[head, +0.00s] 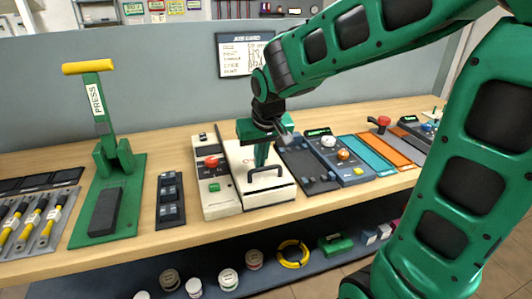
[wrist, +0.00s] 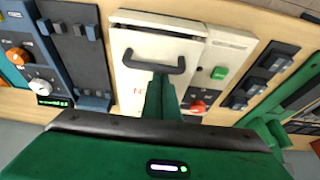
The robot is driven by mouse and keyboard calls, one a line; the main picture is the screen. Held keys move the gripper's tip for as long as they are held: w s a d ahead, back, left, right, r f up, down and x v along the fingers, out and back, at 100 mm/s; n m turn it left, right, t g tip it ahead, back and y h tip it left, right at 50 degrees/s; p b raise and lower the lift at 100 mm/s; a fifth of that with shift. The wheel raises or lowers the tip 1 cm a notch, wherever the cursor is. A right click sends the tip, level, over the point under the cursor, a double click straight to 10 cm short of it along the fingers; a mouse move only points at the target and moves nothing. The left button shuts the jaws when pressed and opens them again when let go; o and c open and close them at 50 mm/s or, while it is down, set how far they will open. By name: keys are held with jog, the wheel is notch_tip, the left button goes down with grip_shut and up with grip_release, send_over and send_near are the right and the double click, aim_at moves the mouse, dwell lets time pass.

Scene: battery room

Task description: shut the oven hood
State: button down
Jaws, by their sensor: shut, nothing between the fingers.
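The oven is a cream box with a hood (head: 282,191) that has a black bar handle (head: 265,173) near its front edge. The hood lies low over the body and looks down or nearly down; I cannot tell whether a small gap is left. In the wrist view the hood (wrist: 132,85) and its handle (wrist: 154,62) fill the upper middle. My gripper (head: 262,163) points down over the hood, just behind the handle. Its green fingers (wrist: 161,85) are together and empty, with tips close to the handle; contact is unclear. The fingers hide part of the hood.
A control panel (head: 218,198) with a red knob and green button adjoins the oven on the left. A dark tray (head: 308,168) and blue panel (head: 345,174) stand close on the right. A green press (head: 120,165) stands farther left. A grey partition (head: 170,85) rises behind the bench.

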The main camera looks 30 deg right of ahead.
jog(key=shift+s+d+f, duration=0.1)
jog(key=shift+s+d, duration=0.15)
jog(key=shift+s, duration=0.3)
jog(key=shift+s, duration=0.1)
jog(key=w, duration=0.3)
jog(key=w+r, duration=0.1)
jog(key=shift+w+d, duration=0.25)
jog(key=v, duration=1)
jog(key=s+d+f+m+g, duration=0.1)
jog(key=s+d+f, duration=0.3)
jog(key=s, duration=0.4)
jog(key=s+d+f+m+g, duration=0.1)
jog(key=s+d+f, duration=0.3)
jog(key=s, duration=0.5)
jog(key=s+d+f+m+g, duration=0.2)
jog(key=s+d+f+m, duration=0.1)
jog(key=s, duration=0.6)
jog(key=d+f, duration=0.1)
jog(key=d, duration=0.1)
jog(key=shift+d+y, duration=0.4)
jog(key=shift+w, duration=0.1)
